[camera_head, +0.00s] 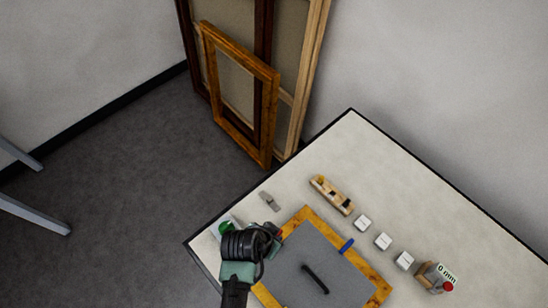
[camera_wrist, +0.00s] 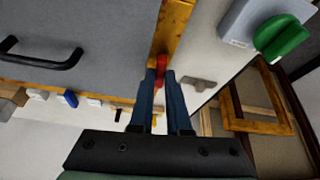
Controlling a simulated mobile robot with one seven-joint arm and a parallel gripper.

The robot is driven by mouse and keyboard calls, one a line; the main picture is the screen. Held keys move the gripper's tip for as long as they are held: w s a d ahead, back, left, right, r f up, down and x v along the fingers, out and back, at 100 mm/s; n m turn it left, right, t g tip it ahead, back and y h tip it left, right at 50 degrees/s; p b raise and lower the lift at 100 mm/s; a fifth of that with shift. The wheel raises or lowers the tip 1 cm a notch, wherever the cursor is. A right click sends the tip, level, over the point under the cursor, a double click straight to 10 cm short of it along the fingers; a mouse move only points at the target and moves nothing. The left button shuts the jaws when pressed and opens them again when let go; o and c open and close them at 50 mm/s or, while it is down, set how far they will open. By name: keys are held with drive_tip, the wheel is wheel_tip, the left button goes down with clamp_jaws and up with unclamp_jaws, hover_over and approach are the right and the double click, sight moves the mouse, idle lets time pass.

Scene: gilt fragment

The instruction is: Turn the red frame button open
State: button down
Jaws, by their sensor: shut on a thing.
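The wooden frame (camera_head: 376,285) lies on the table with a grey back panel (camera_head: 330,262) and a black handle (camera_head: 315,279). In the wrist view, the red button (camera_wrist: 160,68) is at the frame's wooden edge (camera_wrist: 174,30). My gripper (camera_wrist: 160,77) is shut on it, with one blue finger on each side. The fingers hide part of the button, so its exact angle is hard to tell. In the head view my gripper (camera_head: 273,233) is at the frame's left corner and mostly covers the button. A blue button (camera_head: 346,246) sits on the upper right edge.
A green knob (camera_head: 226,227) on a pale box is close beside my gripper. A small grey metal piece (camera_head: 270,201), a wooden block (camera_head: 332,195), several white blocks and a gauge marked "0 mm" (camera_head: 446,274) lie beyond the frame. Larger frames (camera_head: 240,90) lean on the wall.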

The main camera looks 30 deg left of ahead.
drive_tip(key=shift+m+h, duration=0.3)
drive_tip(key=shift+m, duration=0.5)
drive_tip(key=c, duration=0.9)
unclamp_jaws()
drive_tip(key=b+v, duration=0.1)
drive_tip(key=v, duration=1.2)
drive_tip(key=shift+w+a, duration=0.15)
drive_tip(key=shift+w, duration=0.05)
